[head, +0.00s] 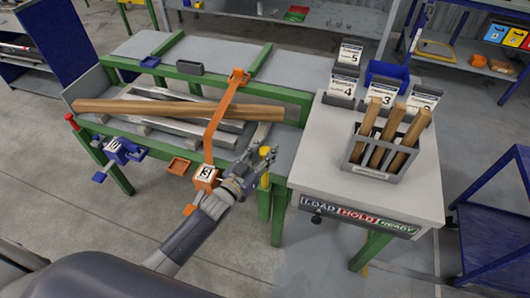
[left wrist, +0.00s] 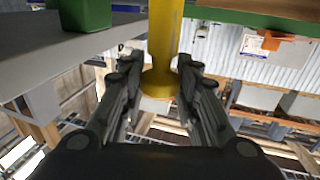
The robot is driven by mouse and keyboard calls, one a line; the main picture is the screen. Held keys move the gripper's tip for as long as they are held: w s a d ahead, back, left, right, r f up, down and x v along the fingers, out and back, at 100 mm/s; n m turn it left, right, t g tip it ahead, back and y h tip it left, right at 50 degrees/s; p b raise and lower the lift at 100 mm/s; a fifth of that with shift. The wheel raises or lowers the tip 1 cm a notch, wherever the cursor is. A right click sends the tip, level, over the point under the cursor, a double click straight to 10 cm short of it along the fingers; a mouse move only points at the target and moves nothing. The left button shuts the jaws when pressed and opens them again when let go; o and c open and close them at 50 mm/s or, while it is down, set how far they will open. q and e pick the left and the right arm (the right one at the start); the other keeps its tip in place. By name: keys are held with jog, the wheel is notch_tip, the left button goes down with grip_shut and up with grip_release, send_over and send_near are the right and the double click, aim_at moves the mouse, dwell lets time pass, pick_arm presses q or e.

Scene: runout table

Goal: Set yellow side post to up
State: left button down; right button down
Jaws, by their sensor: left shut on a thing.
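The yellow side post (head: 266,181) stands at the near edge of the green-framed runout table (head: 305,97), left of the grey side table. My left gripper (head: 262,158) reaches it from the front and is shut on it. In the left wrist view the yellow post (left wrist: 165,38) runs between the two fingers (left wrist: 156,75), with a wider yellow rim at its end. The fingers hide part of the post in the head view. My right gripper is not in view.
An orange bar (head: 219,119) crosses the table just left of my gripper, ending in a block marked 3. A long wooden beam (head: 160,108) lies on the table. The grey side table (head: 419,181) holds a rack of wood pieces (head: 371,159) and number cards.

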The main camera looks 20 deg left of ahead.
pick_arm(q)
notch_tip(320, 180, up, 8)
jog(key=p, duration=0.5)
jog(key=shift+r, duration=0.2)
jog(key=c, duration=1.2)
grip_release()
jog(key=shift+f, duration=0.1)
jog(key=shift+s, duration=0.15)
jog(key=shift+s+a, duration=0.15)
jog(key=shift+s, duration=0.15)
jog(key=v, duration=1.1)
